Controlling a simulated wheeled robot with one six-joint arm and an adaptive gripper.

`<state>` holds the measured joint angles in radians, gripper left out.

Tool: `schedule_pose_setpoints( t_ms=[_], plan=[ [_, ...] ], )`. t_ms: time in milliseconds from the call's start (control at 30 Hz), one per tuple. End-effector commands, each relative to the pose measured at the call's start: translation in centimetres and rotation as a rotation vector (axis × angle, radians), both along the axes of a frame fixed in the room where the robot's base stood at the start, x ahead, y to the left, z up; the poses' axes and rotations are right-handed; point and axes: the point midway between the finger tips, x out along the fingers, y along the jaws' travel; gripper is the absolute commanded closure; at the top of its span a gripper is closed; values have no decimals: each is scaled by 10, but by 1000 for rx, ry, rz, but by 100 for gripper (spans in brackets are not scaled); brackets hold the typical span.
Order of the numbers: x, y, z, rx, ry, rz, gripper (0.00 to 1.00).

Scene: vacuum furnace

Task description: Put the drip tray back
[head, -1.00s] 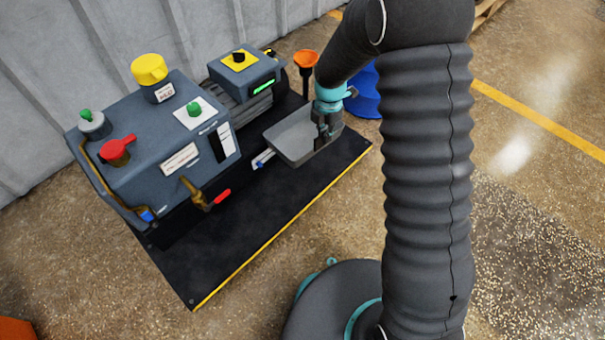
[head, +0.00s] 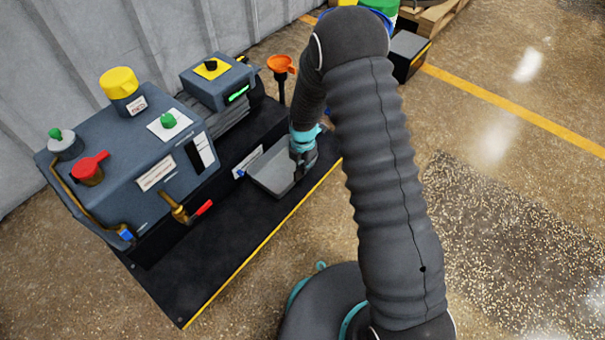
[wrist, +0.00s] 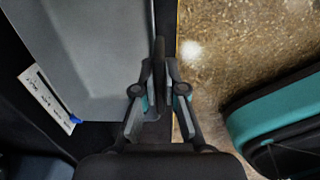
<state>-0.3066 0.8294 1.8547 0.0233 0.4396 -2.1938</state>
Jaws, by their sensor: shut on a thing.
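The drip tray (head: 264,180) is a shallow grey pan over the right part of the dark base plate (head: 200,265), beside the pump. My gripper (head: 300,172) is shut on the tray's wall at its right side. In the wrist view the tray (wrist: 95,55) fills the upper left, and my gripper (wrist: 160,75) pinches its edge. I cannot tell whether the tray touches the plate. A white label strip with a blue end (head: 248,161) lies just behind the tray, and it also shows in the wrist view (wrist: 48,98).
The grey pump housing (head: 135,165) has a red-handled brass valve (head: 190,212) jutting toward the plate. The plate has a yellow front edge (head: 255,238). The plate left of the tray is clear.

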Motion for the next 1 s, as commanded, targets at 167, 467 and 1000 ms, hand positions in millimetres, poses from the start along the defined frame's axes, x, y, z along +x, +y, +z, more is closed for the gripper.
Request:
schedule_pose_setpoints(
  t_ms=[167,467,1000],
  plan=[
    [-1,0,-26,-1,3,0,100],
    [0,0,-40,0,0,0,100],
    [-1,0,-43,0,1,0,65]
  ],
)
